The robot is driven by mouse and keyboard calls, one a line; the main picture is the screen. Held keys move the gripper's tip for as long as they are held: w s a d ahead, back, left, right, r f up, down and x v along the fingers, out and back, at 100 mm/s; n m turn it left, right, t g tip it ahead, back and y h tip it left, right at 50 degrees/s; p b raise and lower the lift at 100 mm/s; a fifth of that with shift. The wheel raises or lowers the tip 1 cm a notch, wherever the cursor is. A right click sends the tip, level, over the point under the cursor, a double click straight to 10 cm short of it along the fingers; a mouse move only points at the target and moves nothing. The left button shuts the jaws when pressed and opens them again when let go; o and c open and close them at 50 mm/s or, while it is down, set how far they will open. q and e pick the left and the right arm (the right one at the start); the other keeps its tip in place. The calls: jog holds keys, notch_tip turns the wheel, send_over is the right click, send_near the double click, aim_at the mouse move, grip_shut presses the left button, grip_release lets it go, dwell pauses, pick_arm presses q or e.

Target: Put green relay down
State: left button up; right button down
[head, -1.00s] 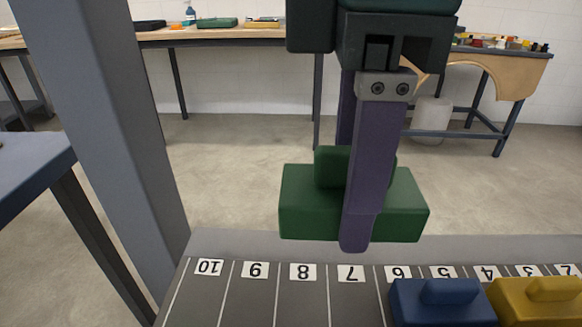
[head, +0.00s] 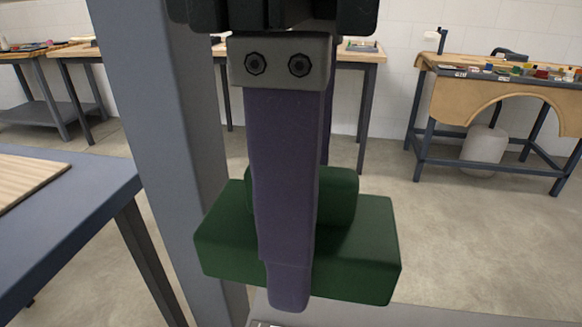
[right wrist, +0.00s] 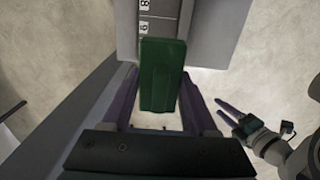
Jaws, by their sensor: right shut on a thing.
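The green relay (head: 355,245) is a dark green block with a smaller raised handle on top. My right gripper (head: 290,275) is shut on that handle, its near purple finger covering the middle of the block. In the right wrist view the relay (right wrist: 162,75) sits between the two purple fingers, in front of the grey rail with numbered slots (right wrist: 172,14); labels 8 and apparently 9 show there. In the head view only a strip of rail shows at the bottom; whether the relay touches it cannot be told. My left gripper (right wrist: 229,114) is open and empty at the right of the wrist view.
A grey-blue upright post (head: 180,130) stands close to the left of the relay. A blue-grey table (head: 60,235) with a wooden board is at left. Workbenches, one with a curved tan front (head: 500,95), stand far behind. The floor between is clear.

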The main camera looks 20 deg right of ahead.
notch_tip(320, 180, down, 20)
jog(key=b, duration=0.6)
jog(key=shift+s+f, duration=0.1)
jog(key=shift+c, duration=0.9)
grip_release()
notch_tip(320, 180, up, 12)
jog(key=p, duration=0.4)
